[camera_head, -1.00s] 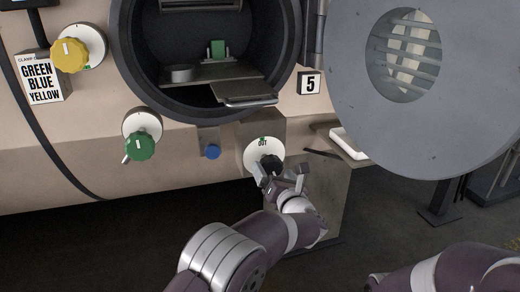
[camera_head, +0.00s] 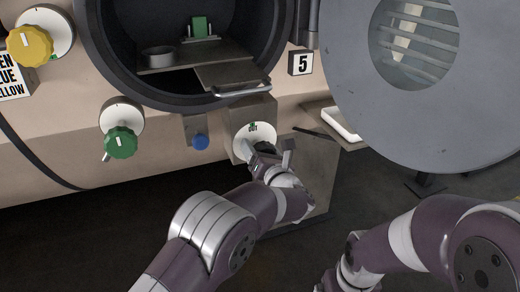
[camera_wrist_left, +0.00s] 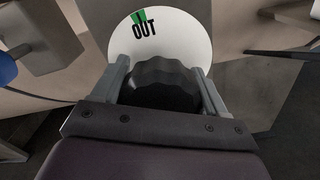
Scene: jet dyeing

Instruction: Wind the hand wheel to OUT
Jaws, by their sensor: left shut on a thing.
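The hand wheel is a black ribbed knob (camera_wrist_left: 160,84) in front of a white round dial (camera_wrist_left: 185,30) marked OUT with a green mark. The dial also shows in the head view (camera_head: 246,136), on the machine's front below the round opening. My left gripper (camera_wrist_left: 162,85) has a finger on each side of the black knob and is shut on it. In the head view my left gripper (camera_head: 268,152) hides most of the knob. My right arm shows at the lower right of the head view, but its gripper is not visible.
A round grey door (camera_head: 440,110) hangs open at the right. A blue button (camera_head: 200,141), a green knob (camera_head: 121,142) and a yellow knob (camera_head: 30,46) are to the left of the dial. A tray (camera_head: 232,74) juts from the opening. A white dish (camera_head: 340,125) sits at right.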

